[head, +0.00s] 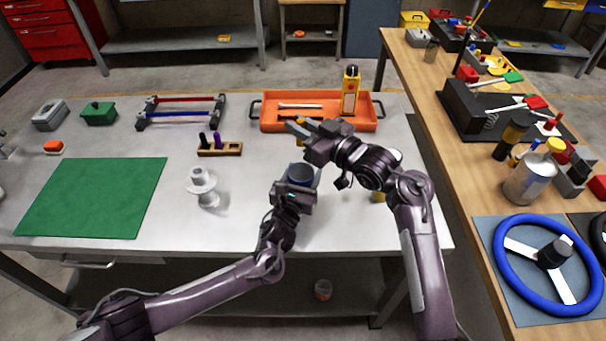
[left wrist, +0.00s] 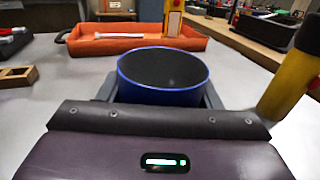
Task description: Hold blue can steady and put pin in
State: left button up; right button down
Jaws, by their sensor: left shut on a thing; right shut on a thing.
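The blue can (head: 300,174) stands upright on the grey table, its open top facing up. It also shows in the left wrist view (left wrist: 162,92), with a dark, empty-looking inside. My left gripper (head: 299,181) is shut around the can from the near side. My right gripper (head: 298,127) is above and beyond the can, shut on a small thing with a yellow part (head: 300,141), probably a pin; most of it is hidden. A wooden pin block (head: 230,149) to the left holds a black and a purple pin.
A yellow cylinder (left wrist: 292,82) stands close on the right. A green mat (head: 95,197) lies bare at left.

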jog(key=shift+f, duration=6.05)
jog(key=c, duration=1.3)
grip_release()
jog(key=v, duration=1.2)
